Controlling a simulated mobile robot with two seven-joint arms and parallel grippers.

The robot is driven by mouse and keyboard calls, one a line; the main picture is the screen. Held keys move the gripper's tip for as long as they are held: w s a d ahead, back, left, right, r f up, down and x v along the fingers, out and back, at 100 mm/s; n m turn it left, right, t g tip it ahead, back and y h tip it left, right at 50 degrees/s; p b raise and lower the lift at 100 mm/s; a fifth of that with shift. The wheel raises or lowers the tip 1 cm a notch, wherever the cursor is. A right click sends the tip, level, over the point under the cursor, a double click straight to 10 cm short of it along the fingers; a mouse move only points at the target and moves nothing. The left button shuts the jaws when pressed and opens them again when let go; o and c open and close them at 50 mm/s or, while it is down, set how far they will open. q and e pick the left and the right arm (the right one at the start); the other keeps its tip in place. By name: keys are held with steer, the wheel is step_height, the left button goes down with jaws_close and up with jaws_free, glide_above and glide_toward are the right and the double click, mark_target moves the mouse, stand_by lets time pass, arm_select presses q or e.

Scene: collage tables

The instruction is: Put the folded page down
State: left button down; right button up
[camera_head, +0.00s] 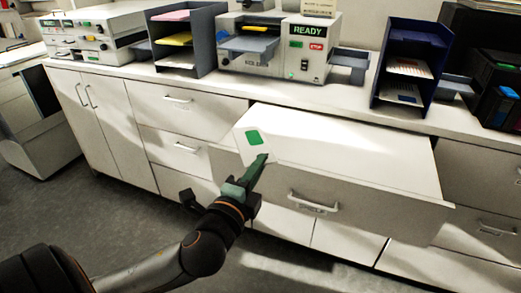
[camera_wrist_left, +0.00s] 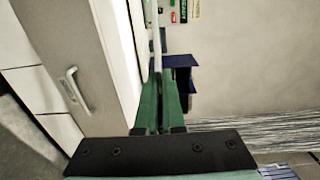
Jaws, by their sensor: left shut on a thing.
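My left gripper (camera_head: 261,160) reaches in from the lower left over the front of an open drawer (camera_head: 340,196). Its green fingers are shut on the folded page (camera_head: 241,144), which is white with a green square facing me. The page's outline blends into the bright white behind it. In the left wrist view the green fingers (camera_wrist_left: 160,100) are close together, and the page (camera_wrist_left: 157,42) shows as a thin white strip beyond the tips. I cannot tell whether the page touches the drawer or the counter edge. My right gripper is not in view.
The counter (camera_head: 130,72) carries a grey tray stack (camera_head: 183,60), a machine with a READY sign (camera_head: 285,55), a dark blue tray stack (camera_head: 418,60) and a white machine (camera_head: 95,35). The pulled-out drawer juts over the floor. Free counter room is narrow.

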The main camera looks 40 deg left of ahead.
arm_select(q)
steer(key=w+a+f+b, duration=0.2)
steer(key=w+f, duration=0.2)
steer(key=w+a+f+b, duration=0.1)
steer(key=w+f+b, duration=0.2)
steer(key=w+f, duration=0.1)
steer(key=w+a+f+b, duration=0.2)
steer(key=w+f, duration=0.3)
steer(key=shift+a, duration=0.35)
steer(key=shift+f+b, duration=0.15)
steer(key=shift+b, duration=0.15)
steer(key=c, duration=1)
jaws_free()
steer(key=shift+c, duration=0.2)
